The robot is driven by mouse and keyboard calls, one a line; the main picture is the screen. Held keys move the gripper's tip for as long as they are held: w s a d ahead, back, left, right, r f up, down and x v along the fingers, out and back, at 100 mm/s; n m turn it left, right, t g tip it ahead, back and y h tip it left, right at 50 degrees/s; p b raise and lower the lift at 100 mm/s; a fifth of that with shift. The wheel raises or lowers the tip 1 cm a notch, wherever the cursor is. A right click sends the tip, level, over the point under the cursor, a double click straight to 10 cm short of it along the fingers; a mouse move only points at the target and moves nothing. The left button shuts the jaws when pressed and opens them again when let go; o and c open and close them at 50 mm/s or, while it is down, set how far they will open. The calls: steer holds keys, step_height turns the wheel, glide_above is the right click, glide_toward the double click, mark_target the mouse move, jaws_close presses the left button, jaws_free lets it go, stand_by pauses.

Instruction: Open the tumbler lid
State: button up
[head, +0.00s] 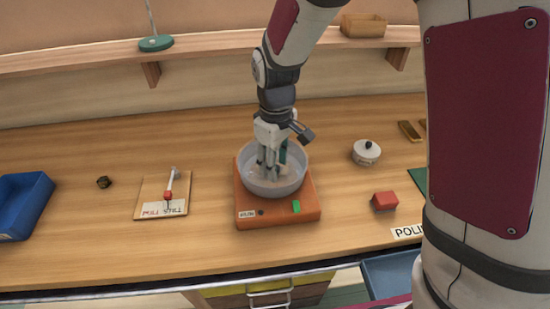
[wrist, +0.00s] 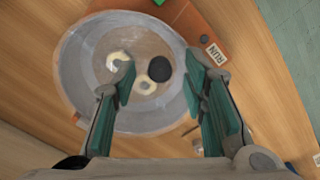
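The tumbler is an orange base (head: 277,217) with a round grey bowl (head: 272,188) on top, near the middle of the bench. In the wrist view the bowl (wrist: 85,115) holds two pale ring-shaped pieces (wrist: 118,60), and a round black piece (wrist: 158,68) shows beside them. I cannot tell whether the black piece is a lid knob or a loose part, or whether a clear lid covers the bowl. My gripper (wrist: 160,80) is open, pointing down over the bowl; its fingers stand apart, with the black piece between them in the picture and nothing visibly held.
A white pot with a black knob (head: 367,153) and a red block (head: 385,200) stand right of the tumbler. A board with a small tool (head: 150,195) and a blue bin (head: 22,205) lie left. A shelf (head: 205,42) runs behind. Bare bench separates them.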

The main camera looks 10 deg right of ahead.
steer(key=shift+f, duration=0.2)
jaws_close()
steer(key=shift+r, duration=0.1)
